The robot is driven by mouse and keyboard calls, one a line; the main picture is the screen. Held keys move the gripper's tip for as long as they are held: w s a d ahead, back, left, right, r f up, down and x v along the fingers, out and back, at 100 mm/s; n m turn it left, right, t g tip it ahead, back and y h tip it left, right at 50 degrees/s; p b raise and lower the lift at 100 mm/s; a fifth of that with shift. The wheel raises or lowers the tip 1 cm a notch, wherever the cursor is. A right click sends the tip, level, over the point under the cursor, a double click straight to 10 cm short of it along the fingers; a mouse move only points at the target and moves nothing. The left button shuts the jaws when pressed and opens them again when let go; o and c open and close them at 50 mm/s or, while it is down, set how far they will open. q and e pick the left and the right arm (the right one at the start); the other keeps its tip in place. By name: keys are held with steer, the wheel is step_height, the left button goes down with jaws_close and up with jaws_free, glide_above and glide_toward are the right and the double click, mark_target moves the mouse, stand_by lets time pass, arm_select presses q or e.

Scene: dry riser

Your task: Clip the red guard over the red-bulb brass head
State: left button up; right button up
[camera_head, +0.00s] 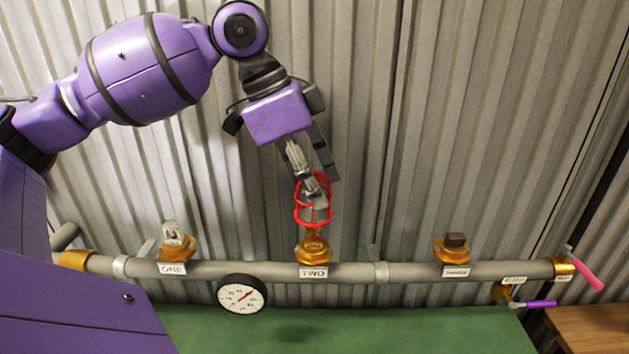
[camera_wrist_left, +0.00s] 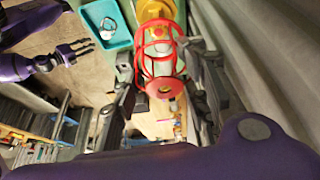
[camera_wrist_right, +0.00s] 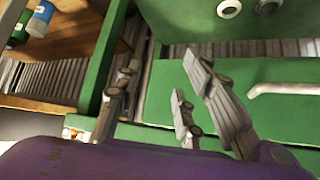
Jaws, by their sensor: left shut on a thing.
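The red wire guard (camera_head: 299,213) is held upright just above the brass head (camera_head: 313,253) marked TWO on the grey pipe. My left gripper (camera_head: 318,190) is shut on the guard's upper part. In the left wrist view, the guard (camera_wrist_left: 146,48) lies between the left fingers (camera_wrist_left: 166,103), with the brass head (camera_wrist_left: 155,10) beyond its far end. I cannot tell whether the guard's lower ring touches the head. My right gripper (camera_wrist_right: 160,75) is open and empty, seen only in the right wrist view.
Brass fitting ONE (camera_head: 174,248) and a dark-topped brass fitting (camera_head: 453,250) flank TWO. A dial gauge (camera_head: 242,295) hangs below the pipe (camera_head: 390,271). Pink (camera_head: 587,275) and purple (camera_head: 541,304) handles are at the right end. A corrugated wall (camera_head: 480,120) stands behind.

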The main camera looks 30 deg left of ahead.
arm_select(q)
steer(key=shift+p, duration=0.3)
arm_select(e)
steer(key=shift+w+r, duration=0.6)
steer(key=shift+r, duration=0.05)
steer(key=shift+w+r, duration=0.1)
steer(key=shift+w+r+t, duration=0.3)
steer(key=shift+w+r, duration=0.05)
steer(key=shift+r, duration=0.05)
arm_select(q)
steer(key=shift+f, duration=3.85)
steer(key=o, duration=1.2)
steer(key=shift+o, duration=0.2)
steer(key=v, duration=1.2)
